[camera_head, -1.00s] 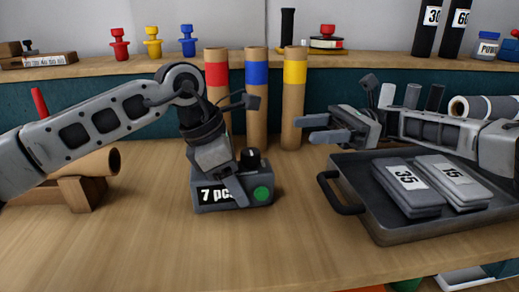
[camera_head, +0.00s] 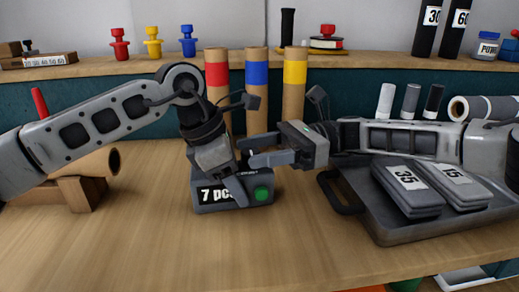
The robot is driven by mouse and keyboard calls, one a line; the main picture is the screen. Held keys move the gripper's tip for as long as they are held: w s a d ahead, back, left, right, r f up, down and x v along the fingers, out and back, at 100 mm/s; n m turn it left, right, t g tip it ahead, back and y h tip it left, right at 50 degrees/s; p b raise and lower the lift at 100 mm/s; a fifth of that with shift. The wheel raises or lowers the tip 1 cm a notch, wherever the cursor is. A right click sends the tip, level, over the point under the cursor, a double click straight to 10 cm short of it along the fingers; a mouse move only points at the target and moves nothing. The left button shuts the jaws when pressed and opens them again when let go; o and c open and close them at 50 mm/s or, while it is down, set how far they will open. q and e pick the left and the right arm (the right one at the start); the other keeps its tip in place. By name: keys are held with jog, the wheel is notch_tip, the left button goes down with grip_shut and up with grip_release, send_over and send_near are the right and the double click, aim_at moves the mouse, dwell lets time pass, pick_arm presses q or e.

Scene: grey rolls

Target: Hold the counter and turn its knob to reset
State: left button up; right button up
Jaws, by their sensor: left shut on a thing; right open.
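The counter (camera_head: 222,207) is a small dark grey box on the table, with a "7 pc" label partly covered by my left gripper and a green round button (camera_head: 262,193) on its front. My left gripper (camera_head: 238,190) comes down from above and is shut on the counter. My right gripper (camera_head: 258,153) reaches in from the right, its open fingers pointing left at the top of the counter. The black knob on top of the counter is mostly hidden behind the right fingers. I cannot tell whether they touch it.
A grey tray (camera_head: 376,228) with flat packs marked 35 and 15 stands at right. Cardboard tubes with red, blue (camera_head: 257,73) and yellow bands stand behind the counter. A wooden holder (camera_head: 80,194) with a roll is at left. The front table is clear.

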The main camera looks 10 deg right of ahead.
jog(key=c, duration=1)
jog(key=shift+w+n+g+h, duration=0.1)
jog(key=shift+n+g+h, duration=0.3)
jog(key=shift+n+g, duration=0.6)
jog(key=o, duration=1)
jog(key=shift+v, duration=3.7)
